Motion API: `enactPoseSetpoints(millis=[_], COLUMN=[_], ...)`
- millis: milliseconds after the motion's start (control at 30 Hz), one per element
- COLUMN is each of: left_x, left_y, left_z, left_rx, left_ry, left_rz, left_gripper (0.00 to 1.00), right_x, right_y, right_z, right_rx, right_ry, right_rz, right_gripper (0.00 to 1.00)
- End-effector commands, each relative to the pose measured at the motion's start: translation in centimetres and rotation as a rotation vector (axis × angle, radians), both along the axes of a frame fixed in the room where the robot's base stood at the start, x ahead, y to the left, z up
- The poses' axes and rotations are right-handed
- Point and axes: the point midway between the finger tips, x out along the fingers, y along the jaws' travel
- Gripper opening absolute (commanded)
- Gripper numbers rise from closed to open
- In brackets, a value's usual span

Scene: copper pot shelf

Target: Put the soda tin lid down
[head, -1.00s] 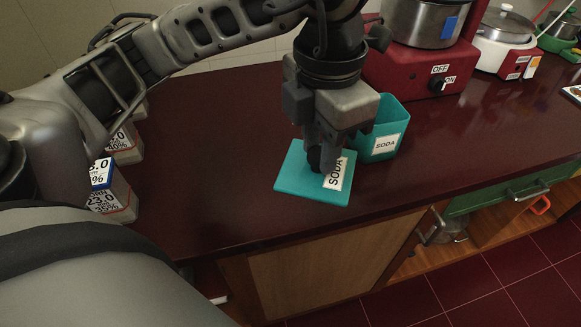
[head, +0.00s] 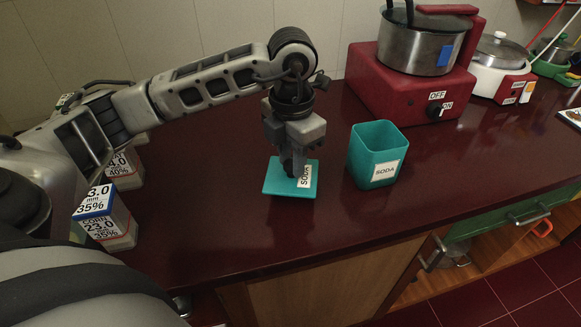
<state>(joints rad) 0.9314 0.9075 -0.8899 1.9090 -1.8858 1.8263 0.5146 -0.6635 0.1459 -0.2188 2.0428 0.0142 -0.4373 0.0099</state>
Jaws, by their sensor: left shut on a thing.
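The soda tin lid (head: 277,184) is a flat teal square with a white SODA label. It is low over the dark red counter, and I cannot tell whether it touches the surface. My left gripper (head: 291,170) points down and is shut on the lid near its middle; the fingertips partly hide the grip. The teal soda tin (head: 372,165) stands upright and open on the counter to the right of the lid, apart from it. My right gripper is not in view.
A red cooker (head: 415,92) with a steel pot (head: 420,45) stands behind the tin. A white cooker (head: 499,72) is farther right. Labelled boxes (head: 107,222) sit at the left. The dark red counter (head: 230,225) is clear around the lid, with its front edge nearer me.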

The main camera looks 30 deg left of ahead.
Motion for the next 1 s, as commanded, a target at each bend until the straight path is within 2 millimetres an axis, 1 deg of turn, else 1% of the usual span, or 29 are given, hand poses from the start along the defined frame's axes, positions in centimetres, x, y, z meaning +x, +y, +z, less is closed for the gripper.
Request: enactPoseSetpoints(millis=[100,200,300,567,700,733,767,800,1000], left_x=[0.5,0.5,0.5,0.5,0.5,0.5,0.5,0.5,0.5], left_y=[0.8,0.7,0.6,0.6,0.6,0.6,0.6,0.6,0.6], left_z=[-1.2,-2.8,-3.8,-4.0,-4.5,-4.4,-4.3,-4.3,-4.3], left_rx=[0.002,0.000,0.001,0.000,0.000,0.000,0.000,0.000,0.000], left_ry=[0.004,0.004,0.002,0.000,0.000,0.000,0.000,0.000,0.000], left_rz=[0.004,0.001,0.000,0.000,0.000,0.000,0.000,0.000,0.000], left_gripper=[0.05,0.05,0.05,0.05,0.05,0.30,0.38,0.49,0.49], right_x=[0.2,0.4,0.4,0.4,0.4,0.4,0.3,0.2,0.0], right_y=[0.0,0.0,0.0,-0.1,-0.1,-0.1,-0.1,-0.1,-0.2], right_z=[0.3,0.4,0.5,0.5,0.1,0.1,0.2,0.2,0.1], right_rx=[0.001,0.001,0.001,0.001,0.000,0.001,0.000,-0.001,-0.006], right_ry=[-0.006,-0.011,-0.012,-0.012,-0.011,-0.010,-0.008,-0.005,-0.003], right_rz=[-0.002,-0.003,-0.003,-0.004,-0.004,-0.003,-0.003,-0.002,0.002], right_gripper=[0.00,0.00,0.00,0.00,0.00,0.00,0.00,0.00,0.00])
